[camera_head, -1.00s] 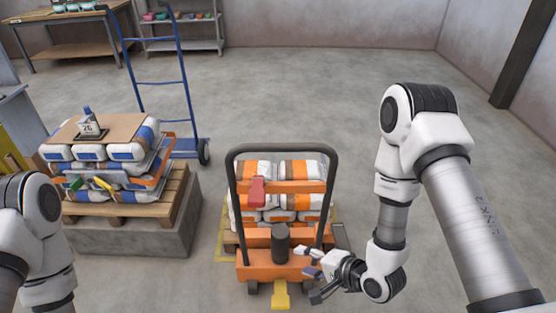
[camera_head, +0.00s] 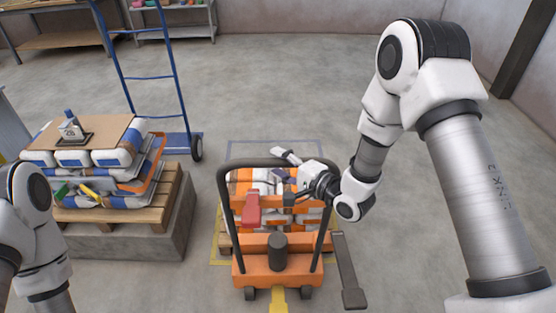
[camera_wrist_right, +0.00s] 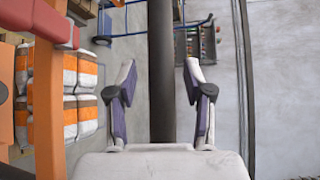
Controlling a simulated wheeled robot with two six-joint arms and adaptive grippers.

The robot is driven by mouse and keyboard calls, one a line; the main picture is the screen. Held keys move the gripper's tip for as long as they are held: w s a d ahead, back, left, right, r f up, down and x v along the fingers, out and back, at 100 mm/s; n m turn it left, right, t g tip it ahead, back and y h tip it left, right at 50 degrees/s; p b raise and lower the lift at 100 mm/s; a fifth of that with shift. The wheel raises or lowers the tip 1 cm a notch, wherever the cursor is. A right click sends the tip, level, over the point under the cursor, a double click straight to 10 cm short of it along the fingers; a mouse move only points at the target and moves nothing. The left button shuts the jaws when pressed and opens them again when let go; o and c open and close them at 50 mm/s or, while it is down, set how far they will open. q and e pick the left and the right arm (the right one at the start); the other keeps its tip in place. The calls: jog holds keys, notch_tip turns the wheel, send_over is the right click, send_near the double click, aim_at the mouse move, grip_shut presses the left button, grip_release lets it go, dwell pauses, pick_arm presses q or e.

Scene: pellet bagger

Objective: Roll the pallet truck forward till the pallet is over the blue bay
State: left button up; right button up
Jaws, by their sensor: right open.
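The orange pallet truck (camera_head: 266,270) stands at the lower middle of the head view, its black hoop handle (camera_head: 225,215) upright. Its pallet (camera_head: 224,242) carries stacked white and orange bags (camera_head: 240,186) and is partly hidden behind the truck. The blue bay (camera_head: 296,142) is a blue floor outline beyond the load, partly hidden by it. My right gripper (camera_head: 283,166) is open at the handle's top bar. In the right wrist view a dark bar (camera_wrist_right: 161,70) runs between the open fingers (camera_wrist_right: 160,82); contact is not clear. My left gripper is out of view.
A yellow floor outline (camera_head: 214,240) lies around the pallet. A grey plinth (camera_head: 150,240) with a loaded pallet stands on the left, with a blue hand truck (camera_head: 183,142) behind it. A grey bar (camera_head: 348,270) lies right of the truck. The floor beyond is clear.

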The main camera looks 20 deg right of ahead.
jog(key=shift+w+a+r, duration=0.1)
jog(key=shift+a+r, duration=0.05)
jog(key=shift+a, duration=0.05)
jog(key=shift+w, duration=0.1)
grip_shut()
